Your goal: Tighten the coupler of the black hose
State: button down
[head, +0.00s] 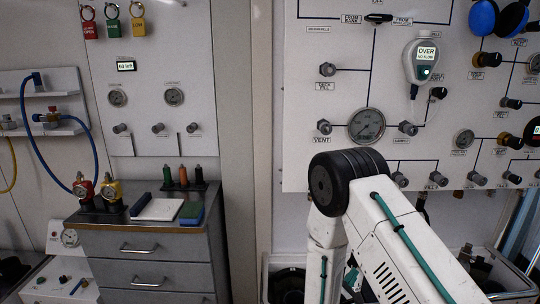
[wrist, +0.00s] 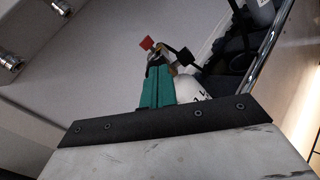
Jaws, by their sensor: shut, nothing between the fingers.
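My gripper (wrist: 156,68) shows in the wrist view as two teal fingers side by side, shut with nothing between them. In the head view my white arm is in front of the panel's lower part and the gripper is hidden. A dark hose-like shape (wrist: 236,45) runs near the upper right of the wrist view, apart from the fingers. A black piece (head: 422,203) hangs under the panel in the head view, partly behind my arm. I cannot tell which is the black hose, and I cannot make out its coupler.
The fill panel (head: 310,100) carries gauges, knobs and a row of fittings. A red tab (wrist: 147,43) and a black lever lie just beyond my fingertips. Metal fittings (wrist: 10,62) are at left in the wrist view. A grey drawer cabinet (head: 108,268) stands left.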

aim_at(351, 264)
jog(key=shift+v, duration=1.55)
jog(key=shift+w+d+r, duration=0.3)
jog(key=shift+w+d, duration=0.2)
jog(key=shift+w, duration=0.65)
jog(key=shift+w+d+r, duration=0.35)
jog(key=shift+w+d, duration=0.15)
jog(key=shift+w, duration=0.6)
jog(key=shift+w+d+r, duration=0.3)
jog(key=shift+w+d, duration=0.2)
jog(key=shift+w, duration=0.65)
jog(key=shift+f, duration=0.65)
jog(key=shift+s+d+f, duration=0.4)
jog(key=shift+s+d, duration=0.05)
jog(key=shift+d, duration=0.05)
jog(key=shift+d+r, duration=0.1)
jog(key=v, duration=0.6)
jog(key=shift+s+r, duration=0.2)
jog(key=shift+r, duration=0.05)
